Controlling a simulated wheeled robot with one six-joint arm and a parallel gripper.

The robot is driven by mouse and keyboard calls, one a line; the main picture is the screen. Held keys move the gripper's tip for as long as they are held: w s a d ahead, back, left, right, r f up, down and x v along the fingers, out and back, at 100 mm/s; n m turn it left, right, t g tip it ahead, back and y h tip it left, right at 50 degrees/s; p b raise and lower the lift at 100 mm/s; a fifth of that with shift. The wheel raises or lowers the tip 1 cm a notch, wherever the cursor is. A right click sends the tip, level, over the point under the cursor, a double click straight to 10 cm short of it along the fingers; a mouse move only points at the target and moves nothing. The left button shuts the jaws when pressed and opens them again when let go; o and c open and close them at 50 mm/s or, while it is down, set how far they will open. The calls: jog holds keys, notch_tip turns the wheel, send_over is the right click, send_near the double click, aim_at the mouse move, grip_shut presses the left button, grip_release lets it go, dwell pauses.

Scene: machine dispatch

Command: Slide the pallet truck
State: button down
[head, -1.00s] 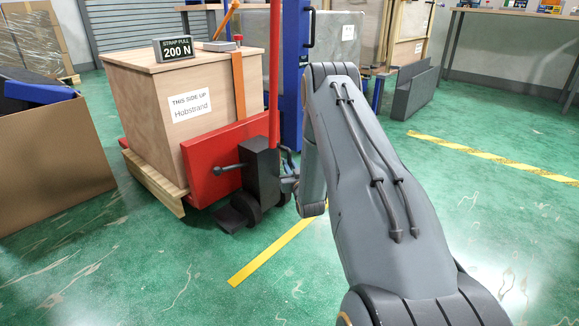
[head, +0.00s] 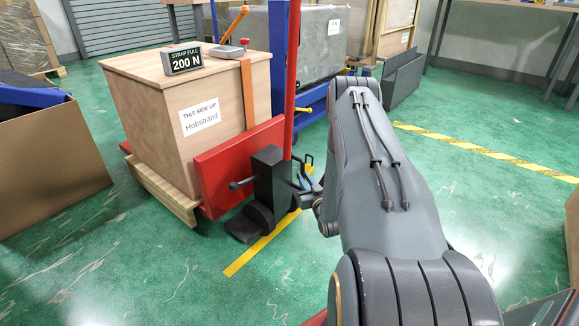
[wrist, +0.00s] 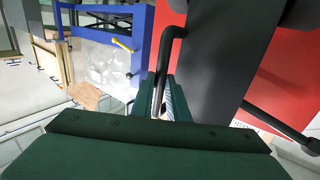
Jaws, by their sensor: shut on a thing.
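The pallet truck has a red body (head: 215,165), a black wheeled pump unit (head: 268,185) and an upright red mast (head: 292,80). It carries a pallet (head: 160,190) with a wooden crate (head: 150,125) on it. My gripper (head: 312,190) is beside the black unit, on its right, mostly hidden by my arm in the head view. In the wrist view, my gripper (wrist: 165,95) is shut on a thin, bent dark handle (wrist: 172,45) of the truck. The red body also shows there at the right (wrist: 285,85).
A yellow floor line (head: 248,258) runs beside the truck's wheels. A blue frame (head: 305,105) with a grey load (head: 325,45) stands behind the mast. Green floor is clear in front and at right.

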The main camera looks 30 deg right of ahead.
jog(key=shift+h, duration=0.3)
jog(key=s+d, duration=0.1)
jog(key=s+d+p, duration=0.1)
jog(key=s+d, duration=0.1)
jog(key=shift+r, duration=0.35)
jog(key=shift+w, duration=0.1)
jog(key=shift+w+a, duration=0.15)
jog(key=shift+a, duration=0.1)
jog(key=c, duration=1.7)
grip_release()
jog(key=shift+w+a, duration=0.1)
jog(key=shift+a, duration=0.15)
jog(key=shift+c, duration=0.2)
jog(key=shift+f, duration=0.1)
jog(key=shift+a, duration=0.1)
jog(key=p+v, duration=0.3)
jog(key=v, duration=0.4)
jog(key=shift+s, duration=0.45)
